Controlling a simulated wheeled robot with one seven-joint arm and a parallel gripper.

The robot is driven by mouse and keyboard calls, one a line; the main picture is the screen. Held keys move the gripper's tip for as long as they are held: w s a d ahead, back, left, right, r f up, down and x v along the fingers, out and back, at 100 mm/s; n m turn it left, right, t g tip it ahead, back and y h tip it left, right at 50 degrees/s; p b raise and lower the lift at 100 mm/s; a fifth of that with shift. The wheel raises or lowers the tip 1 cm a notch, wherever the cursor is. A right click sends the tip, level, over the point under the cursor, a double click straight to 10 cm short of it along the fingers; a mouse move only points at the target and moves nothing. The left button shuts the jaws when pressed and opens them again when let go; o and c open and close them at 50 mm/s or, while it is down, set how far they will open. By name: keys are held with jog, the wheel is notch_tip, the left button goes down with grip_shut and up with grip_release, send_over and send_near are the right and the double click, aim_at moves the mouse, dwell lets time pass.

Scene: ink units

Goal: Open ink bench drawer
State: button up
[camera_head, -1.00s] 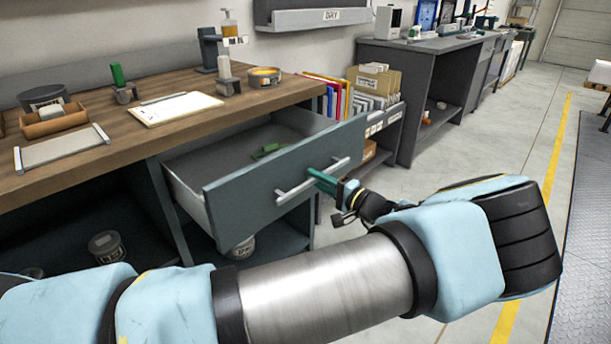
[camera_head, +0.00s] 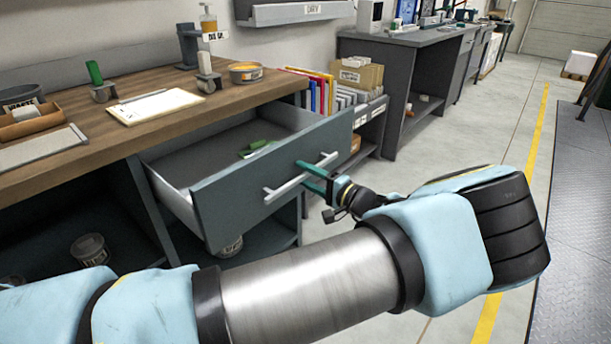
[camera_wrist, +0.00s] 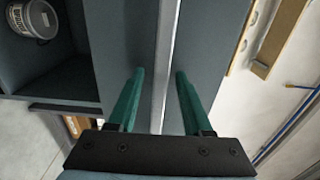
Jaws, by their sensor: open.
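The ink bench drawer (camera_head: 225,205) is pulled well out from under the wooden bench top, its inside open to view. Its grey front carries a pale bar handle (camera_head: 285,187). My gripper (camera_head: 306,173) is open at the handle's right part, with its green fingers apart. In the wrist view the handle (camera_wrist: 165,60) runs between the two spread fingers of my gripper (camera_wrist: 158,82), with gaps on both sides. A green item (camera_head: 258,146) lies inside the drawer.
The bench top (camera_head: 140,125) bears a clipboard (camera_head: 155,106), a tin (camera_head: 245,72) and a wooden tray (camera_head: 30,122). A file rack (camera_head: 372,108) stands right of the drawer. Open floor (camera_head: 400,165) lies to the right. A tub (camera_head: 90,250) sits on the lower shelf.

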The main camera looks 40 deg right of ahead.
jog(key=s+d+b, duration=0.2)
jog(key=s, duration=0.8)
jog(key=shift+s, duration=0.3)
jog(key=shift+s, duration=0.1)
